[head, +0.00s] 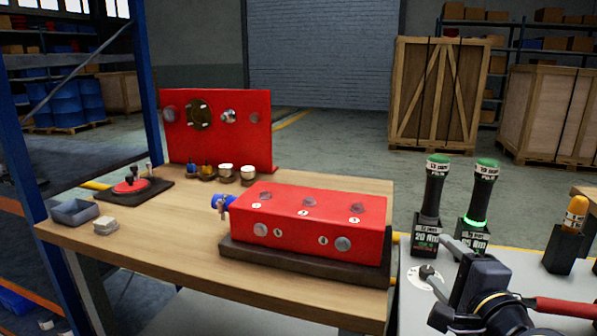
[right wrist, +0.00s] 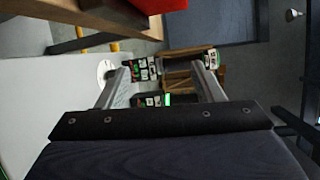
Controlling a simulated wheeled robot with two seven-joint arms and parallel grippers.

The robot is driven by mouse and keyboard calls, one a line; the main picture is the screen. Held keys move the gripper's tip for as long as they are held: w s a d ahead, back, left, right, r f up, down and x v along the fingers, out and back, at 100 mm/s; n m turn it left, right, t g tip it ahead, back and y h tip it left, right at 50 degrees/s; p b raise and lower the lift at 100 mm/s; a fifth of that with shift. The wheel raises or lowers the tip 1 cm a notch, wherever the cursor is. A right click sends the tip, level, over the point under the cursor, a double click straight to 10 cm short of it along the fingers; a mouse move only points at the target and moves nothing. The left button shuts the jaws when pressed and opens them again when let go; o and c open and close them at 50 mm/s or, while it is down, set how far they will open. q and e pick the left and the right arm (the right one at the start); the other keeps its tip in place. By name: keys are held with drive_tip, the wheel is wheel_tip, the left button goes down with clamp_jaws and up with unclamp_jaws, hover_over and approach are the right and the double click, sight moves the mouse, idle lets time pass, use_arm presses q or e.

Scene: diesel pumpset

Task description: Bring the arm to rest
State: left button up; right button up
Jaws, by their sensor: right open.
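My right gripper (head: 440,280) is at the lower right of the head view, over the grey-white table. Its two grey fingers are apart. In the right wrist view the open fingers (right wrist: 162,78) show with nothing between them in their grip. Two dark tools with green tops, a left one (head: 432,195) and a right one (head: 481,195), stand upright in black holders just beyond the gripper. Their holders also show past the fingertips in the right wrist view. My left gripper is not in view.
A red block (head: 310,220) sits on a dark base on the wooden table (head: 160,245). A red upright panel (head: 240,140) stands behind it. A tool with an orange-yellow top (head: 576,215) stands at the right. A red-handled tool (head: 560,306) lies close to the gripper.

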drive_tip(key=s+a+f+n+g+y, duration=0.25)
drive_tip(key=s+f+n+g, duration=0.85)
drive_tip(key=s+f+n, duration=0.75)
wheel_tip(320, 180, up, 25)
drive_tip(key=s+m+p, duration=0.1)
drive_tip(key=p, duration=2.4)
drive_tip(key=shift+s+a+f+m, duration=0.15)
drive_tip(key=shift+s+a+m, duration=0.1)
drive_tip(key=shift+a+m, duration=0.1)
